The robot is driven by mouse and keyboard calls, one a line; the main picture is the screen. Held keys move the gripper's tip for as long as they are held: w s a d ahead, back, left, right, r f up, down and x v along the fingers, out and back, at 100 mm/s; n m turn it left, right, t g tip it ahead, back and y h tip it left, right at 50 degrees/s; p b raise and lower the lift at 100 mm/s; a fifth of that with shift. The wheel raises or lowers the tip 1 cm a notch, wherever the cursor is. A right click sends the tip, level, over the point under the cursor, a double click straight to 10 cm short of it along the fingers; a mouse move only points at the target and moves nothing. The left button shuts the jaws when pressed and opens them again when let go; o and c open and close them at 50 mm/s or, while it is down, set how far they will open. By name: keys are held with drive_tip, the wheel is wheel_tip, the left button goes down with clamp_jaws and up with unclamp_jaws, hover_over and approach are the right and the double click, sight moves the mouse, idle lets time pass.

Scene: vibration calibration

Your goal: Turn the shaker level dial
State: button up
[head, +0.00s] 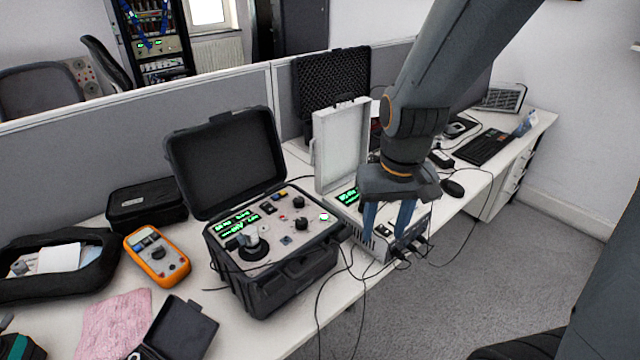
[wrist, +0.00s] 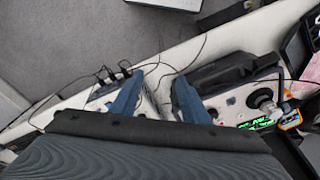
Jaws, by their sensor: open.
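The portable shaker unit is an open black case (head: 277,283) on the desk, its lid (head: 225,163) raised. Its light panel carries green displays (head: 240,229), a round shaker post (head: 254,245) and a black knob (head: 301,224) toward the right. Which knob is the level dial I cannot tell. My gripper (head: 387,228) points down, open and empty, over the silver instrument right of the case, apart from the knob. In the wrist view my gripper's blue fingers (wrist: 157,96) are spread, with the case (wrist: 232,70) to their right and part of its panel hidden.
The silver instrument (head: 376,243) has an upright lid (head: 341,147) and cables at its front. An orange multimeter (head: 157,256), a black pouch (head: 146,204) and a pink cloth (head: 114,325) lie left of the case. A grey partition (head: 130,145) stands behind.

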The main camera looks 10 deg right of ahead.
drive_tip(key=shift+g, duration=0.3)
drive_tip(key=w+a+b, duration=0.1)
drive_tip(key=w+a, duration=0.1)
drive_tip(key=w, duration=0.2)
drive_tip(key=w+a+b, duration=0.1)
drive_tip(key=w+a, duration=0.2)
drive_tip(key=w, duration=0.1)
drive_tip(key=w+a+b, duration=0.1)
drive_tip(key=w+a, duration=0.1)
drive_tip(key=w, duration=0.2)
drive_tip(key=shift+w+a+r, duration=0.2)
drive_tip(key=shift+w+a, duration=0.2)
drive_tip(key=r+b, duration=0.1)
drive_tip(key=b, duration=0.2)
hover_over(299, 199)
drive_tip(key=shift+d+r+m+g, duration=0.2)
drive_tip(key=shift+m+g, duration=0.1)
drive_tip(key=shift+m, duration=0.1)
drive_tip(key=shift+a+f+p, duration=0.1)
drive_tip(key=shift+a+p, duration=0.1)
drive_tip(key=shift+p, duration=0.1)
wheel_tip(299, 199, down, 7)
drive_tip(key=shift+f+p, duration=0.2)
drive_tip(key=shift+p, duration=0.5)
drive_tip(key=shift+c, duration=0.3)
drive_tip(key=c, duration=1)
